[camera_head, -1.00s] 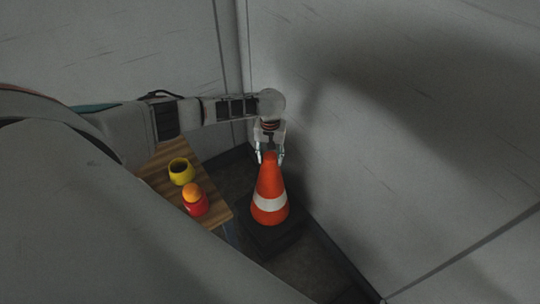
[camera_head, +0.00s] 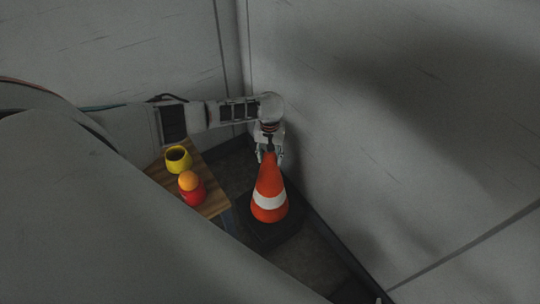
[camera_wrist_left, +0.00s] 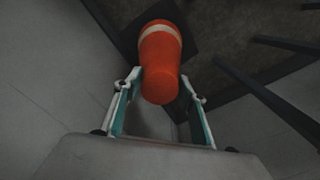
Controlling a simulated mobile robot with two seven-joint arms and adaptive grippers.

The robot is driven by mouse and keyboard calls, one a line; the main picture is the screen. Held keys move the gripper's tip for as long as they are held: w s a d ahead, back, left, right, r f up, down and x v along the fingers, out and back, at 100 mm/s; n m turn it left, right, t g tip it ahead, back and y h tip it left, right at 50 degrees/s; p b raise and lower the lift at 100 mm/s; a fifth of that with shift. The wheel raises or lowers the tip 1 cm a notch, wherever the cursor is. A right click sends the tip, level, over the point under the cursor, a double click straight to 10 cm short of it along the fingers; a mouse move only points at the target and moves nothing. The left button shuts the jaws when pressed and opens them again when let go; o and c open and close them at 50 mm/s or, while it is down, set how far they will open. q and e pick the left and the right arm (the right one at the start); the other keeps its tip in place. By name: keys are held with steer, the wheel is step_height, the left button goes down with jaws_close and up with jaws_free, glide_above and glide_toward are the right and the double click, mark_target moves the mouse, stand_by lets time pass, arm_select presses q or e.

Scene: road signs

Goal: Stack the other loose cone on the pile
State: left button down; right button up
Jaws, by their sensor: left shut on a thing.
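An orange cone (camera_head: 271,183) with a white band and a dark square base stands upright in the wall corner. My left gripper (camera_head: 269,156) reaches down over its tip and is shut on it. In the left wrist view the cone (camera_wrist_left: 160,70) runs away between the two fingers of the left gripper (camera_wrist_left: 160,88), its tip end nearest. The cone's base is partly hidden there. I cannot tell whether the cone stands on the floor or on other cones. No separate pile and no second cone shows. My right gripper is not in view.
A small wooden table (camera_head: 212,204) stands left of the cone, with a yellow cup (camera_head: 178,159) and a red cup (camera_head: 193,194) topped by an orange ball (camera_head: 189,181). Grey walls (camera_head: 400,150) close in behind and to the right. Dark floor shows around the base.

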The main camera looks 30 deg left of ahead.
arm_select(q)
steer(key=shift+w+f+b, duration=0.1)
steer(key=shift+f+b, duration=0.65)
steer(key=shift+f, duration=0.95)
steer(key=c, duration=1.2)
jaws_free()
steer(key=shift+o, duration=0.2)
steer(key=shift+s+f, duration=0.1)
steer(key=shift+s, duration=0.1)
step_height(320, 180, up, 12)
steer(key=shift+w+r, duration=0.1)
steer(key=shift+w, duration=0.05)
